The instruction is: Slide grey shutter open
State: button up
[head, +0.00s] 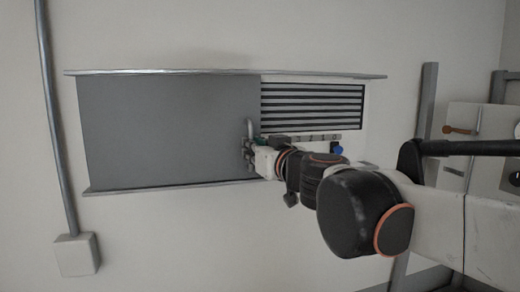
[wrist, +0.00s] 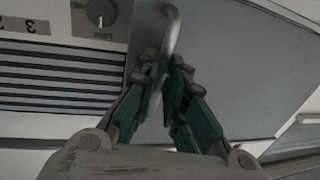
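The grey shutter (head: 165,130) is a flat panel between two horizontal rails and fills the left and middle part of the span in the head view. It also shows in the wrist view (wrist: 250,60). Its curved metal handle (head: 250,128) stands at its right edge; the handle also shows in the wrist view (wrist: 173,28). My gripper (head: 249,158) is at the lower part of this handle. In the wrist view its green-padded fingers (wrist: 165,65) are closed in on both sides of the handle bar. The lower end of the handle is partly hidden by the fingers.
Right of the shutter, a white panel with dark slats (head: 312,107) is uncovered, with a knob (wrist: 101,13) near the handle. The upper rail (head: 225,72) and lower rail (head: 140,189) bound the shutter. A pipe (head: 55,120) runs down the wall at left.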

jog(key=shift+o, duration=1.1)
jog(key=v, duration=1.2)
jog(key=s+d+f+g+h+b, duration=0.1)
jog(key=s+d+f+g+b, duration=0.15)
jog(key=f+b, duration=0.75)
jog(key=s+d+f+g+b, duration=0.1)
jog(key=s+f+b, duration=0.25)
jog(key=f, duration=1.25)
jog(key=s+d+f+g+h+b, duration=0.1)
jog(key=s+f+g+b, duration=0.1)
jog(key=f+b, duration=0.75)
jog(key=s+d+f+m+g+h+b, duration=0.1)
jog(key=s+d+f+m+h+b, duration=0.1)
jog(key=f, duration=0.8)
jog(key=s+d+f+m+g+h+b, duration=0.1)
jog(key=d+f+b, duration=0.4)
jog(key=f, duration=0.5)
jog(key=s+d+f+m+g+h+b, duration=0.1)
jog(key=s+d+f+m+h+b, duration=0.1)
jog(key=s+d+f, duration=0.3)
notch_tip(320, 180, down, 5)
jog(key=shift+d+r+m+h+b, duration=0.1)
jog(key=shift+d+m+h+b, duration=0.3)
jog(key=shift+d+h+b, duration=0.6)
